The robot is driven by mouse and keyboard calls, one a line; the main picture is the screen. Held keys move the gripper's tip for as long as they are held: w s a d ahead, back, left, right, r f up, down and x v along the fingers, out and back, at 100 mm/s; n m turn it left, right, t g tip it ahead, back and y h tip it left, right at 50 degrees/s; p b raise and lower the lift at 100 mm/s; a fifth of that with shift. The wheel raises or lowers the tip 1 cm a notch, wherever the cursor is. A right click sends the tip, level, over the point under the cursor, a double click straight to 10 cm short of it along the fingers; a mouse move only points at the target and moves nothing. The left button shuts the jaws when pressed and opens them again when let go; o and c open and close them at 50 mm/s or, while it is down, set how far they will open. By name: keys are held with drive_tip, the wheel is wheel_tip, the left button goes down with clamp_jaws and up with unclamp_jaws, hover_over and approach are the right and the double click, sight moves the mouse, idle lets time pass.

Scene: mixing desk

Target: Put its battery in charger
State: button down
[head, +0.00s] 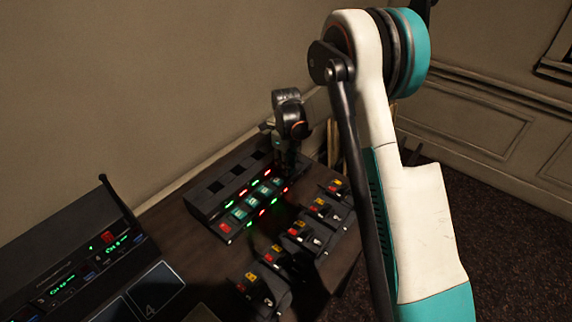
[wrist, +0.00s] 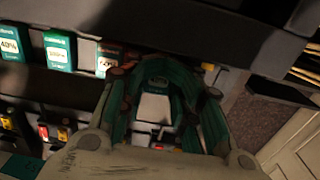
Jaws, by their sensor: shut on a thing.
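The charger (head: 208,207) is a long dark block on the desk with a row of slots, teal batteries (head: 240,214) and red and green lights. The teal batteries also show at the upper left of the wrist view (wrist: 58,52), with percent labels. My gripper (head: 286,158) is over the charger's far right end. In the wrist view my gripper (wrist: 168,85) is shut around a pale and teal piece, which looks like a battery (wrist: 154,108). Its lower end is hidden; I cannot tell whether it touches a slot.
Several dark packs (head: 300,235) with red and yellow marks stand in a row in front of the charger. A black receiver (head: 75,265) with an antenna and lit displays is at the left. The wall (head: 130,90) is close behind the charger.

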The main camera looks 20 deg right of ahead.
drive_tip(key=shift+f+b, duration=0.45)
drive_tip(key=shift+f, duration=0.05)
idle(0.6)
idle(0.4)
drive_tip(key=c, duration=1)
unclamp_jaws()
drive_tip(key=shift+c, duration=0.2)
drive_tip(key=shift+o, duration=0.5)
drive_tip(key=o, duration=0.4)
drive_tip(key=shift+r, duration=0.2)
drive_tip(key=shift+r+p, duration=1.8)
drive_tip(key=shift+r, duration=1.55)
